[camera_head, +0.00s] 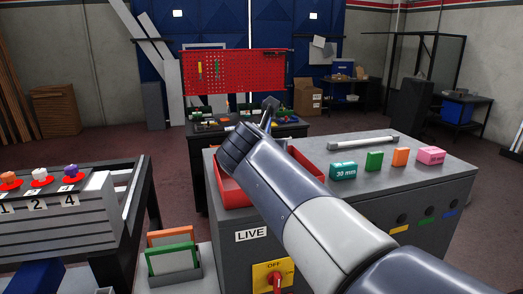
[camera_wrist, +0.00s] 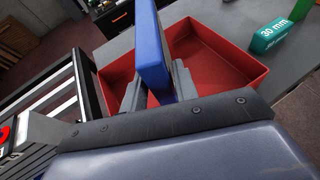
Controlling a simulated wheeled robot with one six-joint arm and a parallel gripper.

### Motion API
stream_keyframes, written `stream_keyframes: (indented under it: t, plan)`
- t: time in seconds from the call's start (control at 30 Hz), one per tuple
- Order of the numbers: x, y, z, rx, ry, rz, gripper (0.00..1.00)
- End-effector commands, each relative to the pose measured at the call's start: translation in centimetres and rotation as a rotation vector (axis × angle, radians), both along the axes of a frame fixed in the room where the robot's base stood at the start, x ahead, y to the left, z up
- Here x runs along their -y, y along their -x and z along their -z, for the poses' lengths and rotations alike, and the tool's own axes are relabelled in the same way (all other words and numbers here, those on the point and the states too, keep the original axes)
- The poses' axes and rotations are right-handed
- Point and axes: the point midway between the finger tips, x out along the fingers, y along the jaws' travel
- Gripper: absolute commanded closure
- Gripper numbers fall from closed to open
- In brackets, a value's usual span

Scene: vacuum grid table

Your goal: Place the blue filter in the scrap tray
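The blue filter (camera_wrist: 153,50) is a flat upright panel between the two grey fingers of my gripper (camera_wrist: 157,88) in the wrist view. My gripper is shut on it. The red scrap tray (camera_wrist: 235,68) lies below and behind the filter in the wrist view, and the filter hides part of its inside. In the head view the tray (camera_head: 231,194) sits on the grey cabinet top, largely covered by my arm. My gripper (camera_head: 270,112) shows only in part there, above the tray's far side, and I cannot make out the filter.
A teal "30 mm" block (camera_head: 343,171), a green block (camera_head: 374,161), an orange block (camera_head: 400,157) and a pink block (camera_head: 431,155) stand right of the tray. A rack (camera_head: 175,277) holds framed panels at lower left. A table with numbered knobs (camera_head: 40,178) is at left.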

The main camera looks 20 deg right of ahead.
Motion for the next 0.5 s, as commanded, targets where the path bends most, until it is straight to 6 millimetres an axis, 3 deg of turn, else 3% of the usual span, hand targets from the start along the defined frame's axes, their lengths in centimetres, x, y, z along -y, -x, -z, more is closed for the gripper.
stream_keyframes:
  t: [0.13,0.5]
  plan:
    - [0.0,0.0,-0.01,0.0,0.0,0.0,0.59]
    - [-0.24,0.42,-0.59,0.002,-0.001,-0.001,0.59]
